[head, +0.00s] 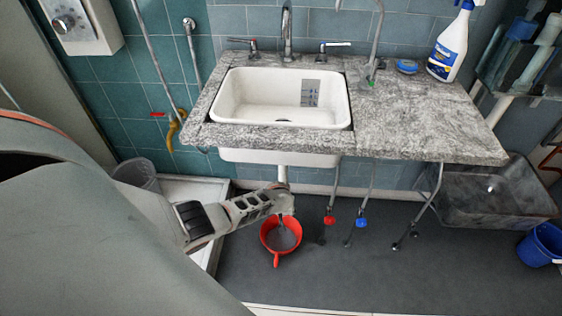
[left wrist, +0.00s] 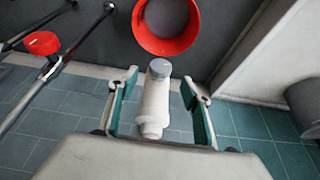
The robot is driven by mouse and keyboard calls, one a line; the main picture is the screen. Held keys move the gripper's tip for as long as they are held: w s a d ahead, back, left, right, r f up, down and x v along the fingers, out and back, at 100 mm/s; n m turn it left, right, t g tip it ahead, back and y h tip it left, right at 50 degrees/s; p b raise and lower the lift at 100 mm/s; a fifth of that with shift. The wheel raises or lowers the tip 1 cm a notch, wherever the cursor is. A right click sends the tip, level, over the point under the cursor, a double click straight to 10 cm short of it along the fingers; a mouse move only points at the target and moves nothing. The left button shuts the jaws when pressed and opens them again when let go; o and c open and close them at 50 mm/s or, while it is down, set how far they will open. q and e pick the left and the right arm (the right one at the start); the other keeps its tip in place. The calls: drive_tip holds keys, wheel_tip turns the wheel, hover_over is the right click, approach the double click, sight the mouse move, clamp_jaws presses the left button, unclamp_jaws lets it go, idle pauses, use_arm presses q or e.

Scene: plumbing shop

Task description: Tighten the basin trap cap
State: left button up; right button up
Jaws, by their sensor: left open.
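The white basin trap (left wrist: 155,105) with its grey cap (left wrist: 160,68) stands between the two fingers of my left gripper (left wrist: 160,88) in the left wrist view. The fingers are open, with a gap on each side of the trap. In the head view, my left gripper (head: 280,198) is below the sink, at the white drain pipe (head: 282,175), and hides most of the trap. The white basin (head: 275,98) sits in the grey stone counter (head: 425,118) above. My right gripper is in neither view.
A red pan (head: 270,248) stands on the floor under the trap; it also shows in the left wrist view (left wrist: 165,45). Supply pipes with a red valve (head: 329,220) and a blue valve (head: 361,223) are right of my gripper. A white tray (head: 212,250) lies left.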

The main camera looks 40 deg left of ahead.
use_arm(q)
drive_tip(key=b+x, duration=0.1)
drive_tip(key=x, duration=0.1)
drive_tip(key=b+x, duration=0.2)
drive_tip(key=x, duration=0.1)
drive_tip(key=b+x, duration=0.2)
drive_tip(key=x, duration=0.1)
drive_tip(key=shift+w+a+r, duration=0.15)
drive_tip(key=shift+a, duration=0.1)
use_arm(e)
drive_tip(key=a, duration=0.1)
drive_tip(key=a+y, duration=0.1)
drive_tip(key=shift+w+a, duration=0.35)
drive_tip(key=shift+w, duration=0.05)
use_arm(q)
drive_tip(key=c, duration=1.1)
